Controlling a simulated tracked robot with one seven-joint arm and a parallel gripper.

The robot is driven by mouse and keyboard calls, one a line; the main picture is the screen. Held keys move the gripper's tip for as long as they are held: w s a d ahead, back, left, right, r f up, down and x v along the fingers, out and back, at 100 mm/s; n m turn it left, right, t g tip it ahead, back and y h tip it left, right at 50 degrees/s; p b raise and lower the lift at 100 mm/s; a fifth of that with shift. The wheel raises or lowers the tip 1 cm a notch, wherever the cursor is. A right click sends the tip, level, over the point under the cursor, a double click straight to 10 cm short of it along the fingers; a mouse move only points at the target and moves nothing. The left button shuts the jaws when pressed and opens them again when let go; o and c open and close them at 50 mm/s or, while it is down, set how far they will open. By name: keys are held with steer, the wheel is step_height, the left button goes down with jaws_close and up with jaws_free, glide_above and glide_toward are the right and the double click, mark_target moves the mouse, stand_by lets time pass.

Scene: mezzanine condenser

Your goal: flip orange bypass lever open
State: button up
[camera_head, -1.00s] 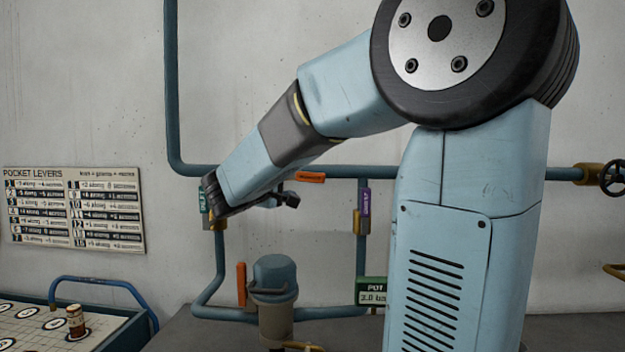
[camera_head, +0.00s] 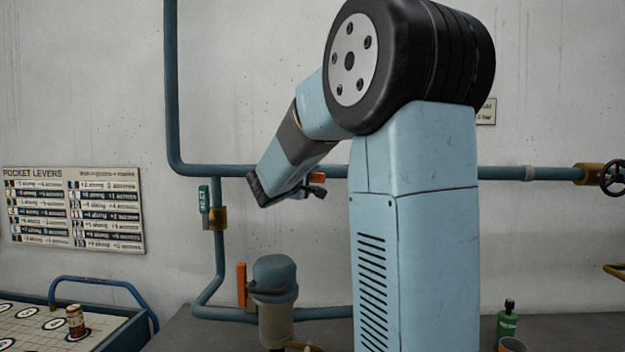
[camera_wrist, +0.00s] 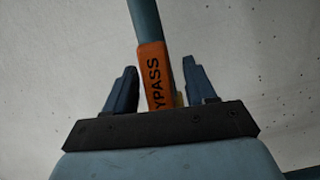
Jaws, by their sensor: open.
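The orange bypass lever (camera_wrist: 153,72), with black letters reading "YPASS", lies in line with the blue-green pipe in the wrist view. In the head view a small orange part of it (camera_head: 317,177) shows on the horizontal pipe, beside the end of my arm. My gripper (camera_wrist: 160,63) is open, with one dark finger on each side of the lever in the wrist view. Gaps show between the lever and both fingers; I cannot tell how far in depth the lever is. In the head view my gripper (camera_head: 312,191) is partly hidden by my wrist. The lever's lower end is hidden behind the gripper body.
An orange upright bar (camera_head: 241,284) stands beside a blue-capped vessel (camera_head: 274,278). A green bottle (camera_head: 507,325) stands on the grey counter at right. A board with a small cylinder (camera_head: 75,321) is at lower left.

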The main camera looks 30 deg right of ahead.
steer(key=shift+c, duration=0.4)
jaws_close()
